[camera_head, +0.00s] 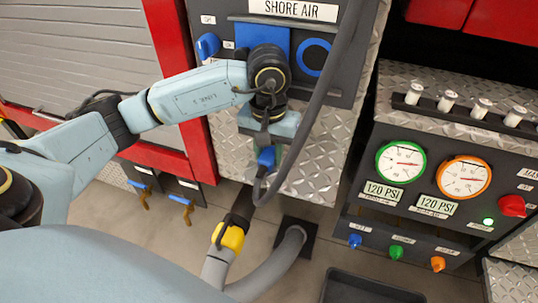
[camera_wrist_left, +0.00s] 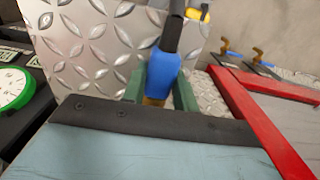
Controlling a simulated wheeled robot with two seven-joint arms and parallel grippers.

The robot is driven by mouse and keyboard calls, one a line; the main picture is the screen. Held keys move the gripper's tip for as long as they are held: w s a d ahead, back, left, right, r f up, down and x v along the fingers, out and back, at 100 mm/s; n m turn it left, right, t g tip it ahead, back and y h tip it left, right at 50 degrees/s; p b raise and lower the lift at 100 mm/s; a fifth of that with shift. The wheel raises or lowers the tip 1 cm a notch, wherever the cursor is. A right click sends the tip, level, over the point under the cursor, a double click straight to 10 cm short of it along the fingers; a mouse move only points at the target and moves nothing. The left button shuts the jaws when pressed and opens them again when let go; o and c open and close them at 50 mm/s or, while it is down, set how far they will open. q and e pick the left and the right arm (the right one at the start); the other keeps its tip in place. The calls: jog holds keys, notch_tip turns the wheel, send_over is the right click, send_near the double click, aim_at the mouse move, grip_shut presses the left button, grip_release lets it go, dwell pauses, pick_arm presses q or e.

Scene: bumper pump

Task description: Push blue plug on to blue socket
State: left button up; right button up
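The blue plug (camera_head: 267,157) is at the end of a dark hose that loops below it. A blue ring (camera_head: 314,57) is on the panel, right of my wrist. A small blue fitting (camera_head: 355,240) is under the gauges. My right gripper is not in view.
The dark hose (camera_head: 318,95) hangs across the panel beside my wrist. Another blue fitting (camera_head: 208,45) is at the panel's left. A gauge panel (camera_head: 425,225) stands at the right. Below are a yellow coupling (camera_head: 230,237), a grey hose (camera_head: 275,268) and a dark tray (camera_head: 370,290).

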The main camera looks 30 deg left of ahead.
aim_at(268, 152)
pick_arm(q)
jog(key=shift+c, duration=1)
jog(key=shift+r+p, duration=1.85)
jog(key=shift+r, duration=1.2)
